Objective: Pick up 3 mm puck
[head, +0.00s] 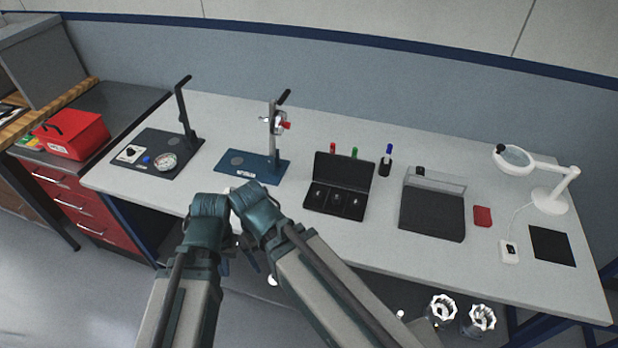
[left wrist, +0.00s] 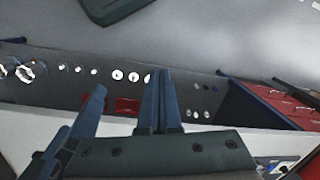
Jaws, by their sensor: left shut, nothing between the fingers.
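A black open case (head: 322,170) on the bench has three compartments, each with a small pale piece. The labels are too small to read, so I cannot tell whether one is the 3 mm puck. My left gripper (head: 224,264) is low, in front of the bench's front edge and away from the case; its fingers are mostly hidden behind my wrist. In the left wrist view its two fingers (left wrist: 160,102) are together, with nothing between them. My right gripper (head: 252,262) is close beside it, mostly hidden by its arm.
A blue-based stand (head: 248,168) and a dark-based stand (head: 150,170) are left of the case. A dark tray with a clear cover (head: 432,212), a red block (head: 482,216) and a magnifier lamp (head: 550,200) are to the right. Silver housings (head: 480,318) sit below the bench.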

